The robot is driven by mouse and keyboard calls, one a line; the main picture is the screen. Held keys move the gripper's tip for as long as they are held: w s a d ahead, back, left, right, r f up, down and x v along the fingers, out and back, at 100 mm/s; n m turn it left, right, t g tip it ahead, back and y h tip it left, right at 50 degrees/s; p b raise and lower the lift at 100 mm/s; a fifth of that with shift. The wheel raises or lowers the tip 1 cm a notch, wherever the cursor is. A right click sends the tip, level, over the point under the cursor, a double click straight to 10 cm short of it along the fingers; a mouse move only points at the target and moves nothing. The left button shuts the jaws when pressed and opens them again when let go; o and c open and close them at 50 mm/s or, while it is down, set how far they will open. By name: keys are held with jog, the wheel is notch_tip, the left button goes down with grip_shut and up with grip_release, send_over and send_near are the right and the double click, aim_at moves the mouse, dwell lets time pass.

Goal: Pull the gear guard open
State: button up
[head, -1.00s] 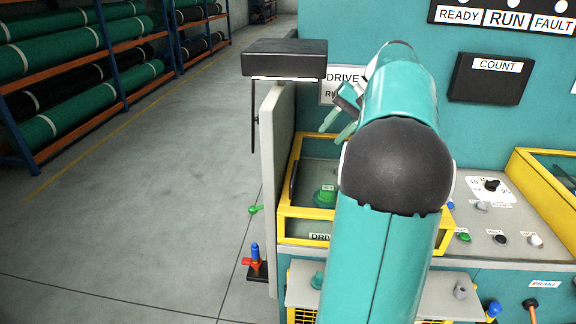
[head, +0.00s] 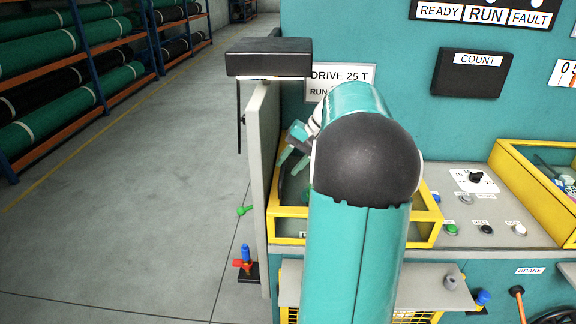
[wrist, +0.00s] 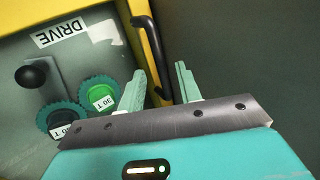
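The gear guard is a yellow-framed clear cover (head: 286,225) on the machine's left end in the head view, partly hidden by my arm. In the wrist view its yellow frame (wrist: 126,28) runs beside a black bar handle (wrist: 149,42). Contact cannot be told. In the head view my gripper (head: 291,163) is over the guard's left side.
A grey upright panel (head: 262,170) stands just left of the guard, with a black box (head: 269,58) at its top. A control panel with buttons (head: 486,229) and another yellow-framed tray (head: 520,170) are at right.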

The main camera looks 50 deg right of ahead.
jog(key=shift+w+a+f, duration=0.3)
jog(key=shift+f, duration=0.2)
jog(key=shift+c, duration=0.2)
grip_shut()
jog(key=shift+s, duration=0.1)
